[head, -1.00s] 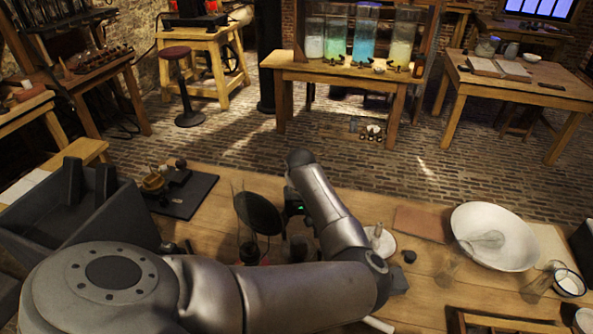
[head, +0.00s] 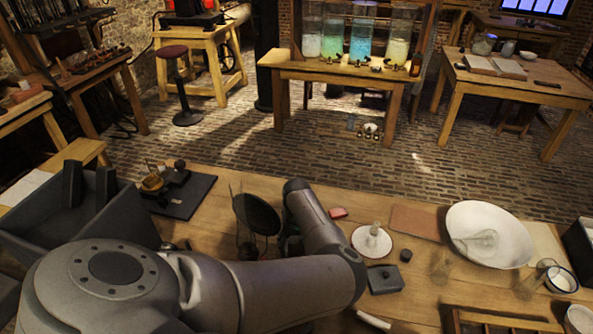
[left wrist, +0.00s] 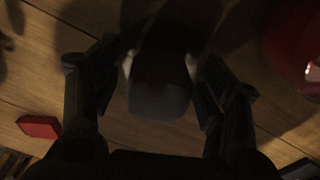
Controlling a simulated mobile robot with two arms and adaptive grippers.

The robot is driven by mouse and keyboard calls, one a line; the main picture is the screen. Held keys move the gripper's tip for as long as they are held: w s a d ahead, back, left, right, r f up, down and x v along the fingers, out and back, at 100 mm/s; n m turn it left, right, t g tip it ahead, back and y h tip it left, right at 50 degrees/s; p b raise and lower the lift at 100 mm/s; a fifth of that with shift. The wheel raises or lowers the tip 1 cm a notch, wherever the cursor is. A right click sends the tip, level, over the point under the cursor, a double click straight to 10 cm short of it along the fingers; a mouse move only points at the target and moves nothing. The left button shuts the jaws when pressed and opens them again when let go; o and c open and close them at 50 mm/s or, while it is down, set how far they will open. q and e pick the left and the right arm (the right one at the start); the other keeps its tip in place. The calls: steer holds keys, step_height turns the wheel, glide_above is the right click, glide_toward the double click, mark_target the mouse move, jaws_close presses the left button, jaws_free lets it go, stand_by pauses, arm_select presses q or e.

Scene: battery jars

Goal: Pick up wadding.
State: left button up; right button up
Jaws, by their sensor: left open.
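In the left wrist view my left gripper (left wrist: 160,95) is open, with one dark finger on each side of a grey, rounded piece (left wrist: 160,88). This piece may be the wadding, but shadow hides its texture and I cannot tell whether the fingers touch it. It stands over the wooden table top. In the head view my own left arm covers most of the gripper, and I cannot make out the wadding there. My right gripper is not in view.
A small red block (left wrist: 39,127) lies left of the fingers; a red one (head: 338,212) shows in the head view. A dark round disc (head: 257,213) stands left of my arm. A white dish (head: 372,243), grey box (head: 385,279) and large white bowl (head: 489,251) lie right.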

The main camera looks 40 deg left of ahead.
mark_target(297, 240)
arm_select(q)
steer(key=shift+c, duration=0.3)
steer(key=c, duration=0.8)
step_height(297, 240, up, 10)
steer(key=shift+r+b, duration=0.1)
steer(key=shift+b, duration=0.6)
steer(key=shift+o, duration=0.3)
